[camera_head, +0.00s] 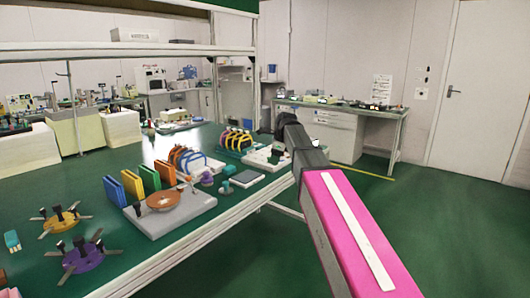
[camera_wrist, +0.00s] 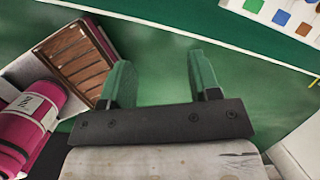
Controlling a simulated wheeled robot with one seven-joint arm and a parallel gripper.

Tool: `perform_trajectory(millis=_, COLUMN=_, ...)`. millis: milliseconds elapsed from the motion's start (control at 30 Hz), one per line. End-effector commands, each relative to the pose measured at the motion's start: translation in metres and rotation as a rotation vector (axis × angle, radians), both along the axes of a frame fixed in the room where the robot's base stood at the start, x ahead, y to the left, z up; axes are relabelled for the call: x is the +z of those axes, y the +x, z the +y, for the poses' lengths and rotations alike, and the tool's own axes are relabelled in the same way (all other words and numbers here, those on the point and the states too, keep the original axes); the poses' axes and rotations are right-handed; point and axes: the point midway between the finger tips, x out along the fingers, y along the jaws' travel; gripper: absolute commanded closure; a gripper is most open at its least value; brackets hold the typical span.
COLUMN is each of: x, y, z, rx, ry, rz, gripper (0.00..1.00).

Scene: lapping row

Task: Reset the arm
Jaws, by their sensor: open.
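My arm, pink with a white stripe, reaches up from the lower right in the head view, beside the right edge of the green bench (camera_head: 85,172). Its dark far end is near the picture's middle, and the fingers cannot be made out there. In the wrist view my gripper (camera_wrist: 158,78) is open, its two green fingers apart with only green surface seen between them. Nothing is held.
The bench carries a grey block with a copper disc (camera_head: 162,200), upright coloured plates (camera_head: 132,184), and a purple spoked disc (camera_head: 83,256). In the wrist view, a white board with coloured squares (camera_wrist: 277,12) is at upper right. Green floor (camera_head: 460,205) is clear at right.

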Motion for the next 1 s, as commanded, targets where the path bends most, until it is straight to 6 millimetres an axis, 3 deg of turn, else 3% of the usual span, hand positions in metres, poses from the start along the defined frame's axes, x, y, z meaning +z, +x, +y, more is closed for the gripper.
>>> perform_trajectory(millis=33, x=-0.023, y=-0.013, z=-0.009, rx=0.06, ry=-0.024, rz=-0.003, gripper=0.43)
perform_trajectory(millis=200, x=-0.092, y=-0.048, z=-0.036, rx=0.332, ry=-0.116, rz=-0.034, gripper=0.43)
perform_trajectory(millis=500, x=-0.199, y=-0.123, z=-0.082, rx=0.843, ry=-0.249, rz=-0.06, gripper=0.43)
perform_trajectory(millis=800, x=-0.283, y=-0.212, z=-0.121, rx=1.373, ry=-0.329, rz=-0.066, gripper=0.43)
perform_trajectory(millis=1000, x=-0.315, y=-0.256, z=-0.137, rx=1.646, ry=-0.345, rz=-0.068, gripper=0.43)
